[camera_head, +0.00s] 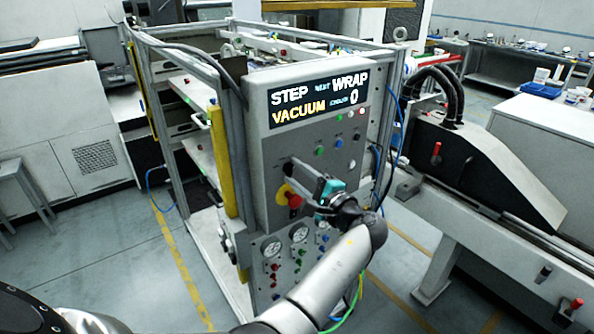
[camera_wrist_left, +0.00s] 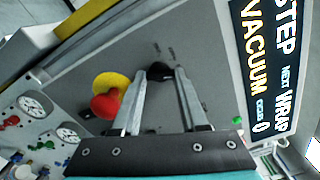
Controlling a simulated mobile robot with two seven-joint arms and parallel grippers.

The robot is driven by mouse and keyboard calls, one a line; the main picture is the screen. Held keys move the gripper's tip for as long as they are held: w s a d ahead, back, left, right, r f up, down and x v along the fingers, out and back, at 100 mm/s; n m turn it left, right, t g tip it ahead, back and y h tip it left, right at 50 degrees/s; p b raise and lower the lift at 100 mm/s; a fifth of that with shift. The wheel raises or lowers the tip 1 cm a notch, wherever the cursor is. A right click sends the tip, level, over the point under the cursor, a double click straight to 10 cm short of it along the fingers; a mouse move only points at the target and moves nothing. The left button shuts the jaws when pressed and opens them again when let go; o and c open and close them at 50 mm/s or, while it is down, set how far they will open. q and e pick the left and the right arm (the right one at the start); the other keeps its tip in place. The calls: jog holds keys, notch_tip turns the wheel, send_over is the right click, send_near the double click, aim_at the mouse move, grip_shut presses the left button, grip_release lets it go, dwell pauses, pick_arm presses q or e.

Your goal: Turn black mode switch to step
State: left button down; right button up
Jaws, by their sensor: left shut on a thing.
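The black mode switch (camera_wrist_left: 160,71) sits on the grey control panel (camera_wrist_left: 205,55), above the middle of the left wrist view. My left gripper (camera_wrist_left: 160,74) is shut on the switch, with one finger on each side of it. My right gripper is not in view.
A red emergency button on a yellow disc (camera_wrist_left: 108,97) is close beside my left finger; it also shows in the head view (camera_head: 292,200). Round gauges (camera_head: 271,249) and coloured knobs are lower on the panel. Small coloured buttons (camera_head: 338,142) lie below the display.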

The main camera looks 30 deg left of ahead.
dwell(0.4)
pick_arm(q)
jog(key=shift+c, duration=2.2)
grip_release()
